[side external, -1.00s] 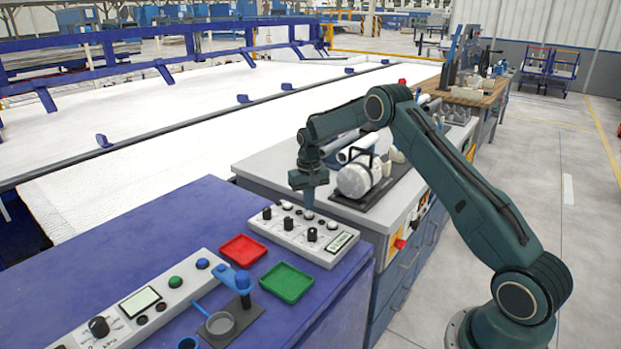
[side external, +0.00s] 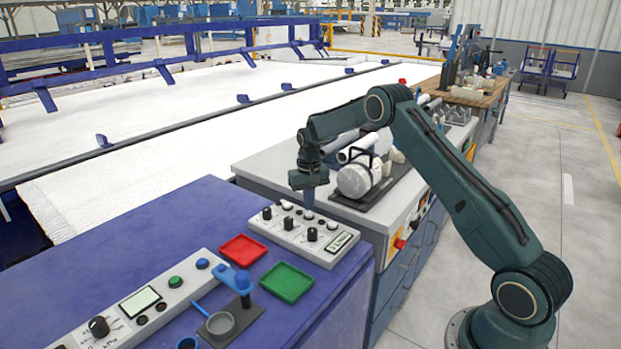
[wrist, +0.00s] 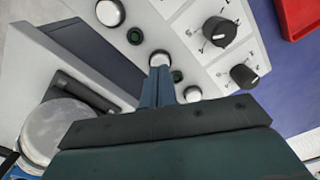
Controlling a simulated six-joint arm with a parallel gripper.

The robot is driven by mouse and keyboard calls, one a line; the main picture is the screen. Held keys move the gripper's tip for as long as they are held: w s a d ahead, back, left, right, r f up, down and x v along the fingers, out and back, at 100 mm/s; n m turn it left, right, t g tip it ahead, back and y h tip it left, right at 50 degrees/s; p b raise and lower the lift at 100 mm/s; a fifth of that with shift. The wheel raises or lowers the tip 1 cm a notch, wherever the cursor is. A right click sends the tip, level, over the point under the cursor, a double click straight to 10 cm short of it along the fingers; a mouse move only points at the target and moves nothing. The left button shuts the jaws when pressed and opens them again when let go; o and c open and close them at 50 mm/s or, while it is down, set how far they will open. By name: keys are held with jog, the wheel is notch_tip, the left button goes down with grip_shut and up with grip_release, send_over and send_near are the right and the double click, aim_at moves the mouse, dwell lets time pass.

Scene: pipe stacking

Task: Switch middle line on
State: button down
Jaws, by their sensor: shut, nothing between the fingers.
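A white control panel (side external: 330,255) with black knobs, round white buttons and a small display sits on the blue bench. My gripper (side external: 309,212) points down over its far row of buttons. In the wrist view, my shut, empty fingers (wrist: 158,70) end at the middle white button (wrist: 159,57) of three in a row. One white button (wrist: 109,12) lies to the upper left and another (wrist: 193,94) to the lower right. Small dark green lamps (wrist: 134,36) sit beside the row. I cannot tell whether the middle button is pressed in. The display text is too small to read.
A red tray (side external: 243,249) and a green tray (side external: 287,282) lie in front of the panel. A second control panel (side external: 150,300) is at lower left. A white cylindrical machine with a handle (side external: 357,178) stands close behind my gripper on the grey cabinet.

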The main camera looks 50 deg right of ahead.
aim_at(309, 214)
jog(key=shift+f, duration=1.1)
dwell(1.3)
jog(key=shift+r, duration=3.55)
